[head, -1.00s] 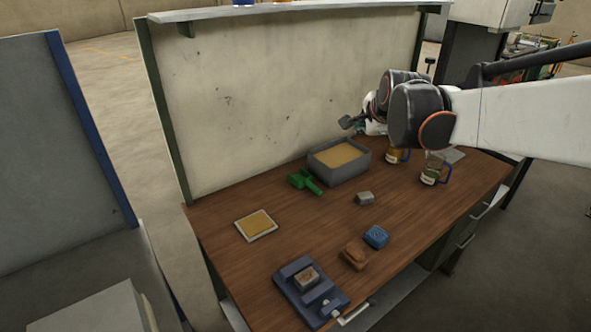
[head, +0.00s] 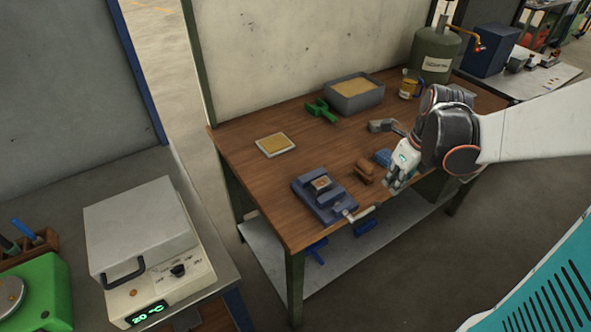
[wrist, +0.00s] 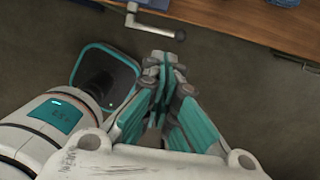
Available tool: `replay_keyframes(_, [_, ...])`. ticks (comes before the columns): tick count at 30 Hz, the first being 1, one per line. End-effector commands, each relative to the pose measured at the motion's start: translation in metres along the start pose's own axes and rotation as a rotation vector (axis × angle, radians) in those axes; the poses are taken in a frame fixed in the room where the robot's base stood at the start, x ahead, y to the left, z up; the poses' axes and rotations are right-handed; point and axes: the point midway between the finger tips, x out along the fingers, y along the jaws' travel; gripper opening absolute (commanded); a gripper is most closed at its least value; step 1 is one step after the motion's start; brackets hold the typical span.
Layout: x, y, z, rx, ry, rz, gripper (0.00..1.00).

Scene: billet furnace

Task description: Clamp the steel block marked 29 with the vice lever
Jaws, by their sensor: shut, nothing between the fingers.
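The blue vice (head: 312,203) stands at the front left edge of the wooden bench. A small steel block (head: 321,183) sits between its jaws; its marking is too small to read. The pale vice lever (head: 361,213) sticks out past the bench's front edge, and it also shows at the top of the wrist view (wrist: 155,29). My gripper (head: 394,188) is shut and empty, to the right of the lever in the head view. In the wrist view its fingertips (wrist: 164,62) lie just below the lever's handle end in the picture, without visible contact.
A brown block (head: 365,171) and a blue block (head: 383,157) lie between the vice and my arm. A tray with a yellow face (head: 275,145), a green tool (head: 320,110) and a grey bin (head: 355,103) are farther back. A heater box (head: 145,240) stands left.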

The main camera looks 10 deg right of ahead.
Motion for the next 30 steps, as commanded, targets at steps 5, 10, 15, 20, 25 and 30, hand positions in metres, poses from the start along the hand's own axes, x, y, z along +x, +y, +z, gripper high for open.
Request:
replay_keyframes(5, [0.004, 0.000, 0.000, -0.002, 0.000, -0.001, 0.00])
replay_keyframes(10, [0.025, 0.000, 0.000, -0.003, 0.000, -0.001, 0.00])
replay_keyframes(15, [0.059, 0.000, 0.000, -0.004, 0.000, -0.001, 0.00])
replay_keyframes(20, [0.091, 0.000, 0.000, -0.004, 0.000, -0.001, 0.00])
replay_keyframes(25, [0.119, 0.000, 0.000, -0.003, -0.001, -0.001, 0.00])
replay_keyframes(30, [0.135, 0.000, 0.000, -0.003, -0.001, -0.001, 0.00])
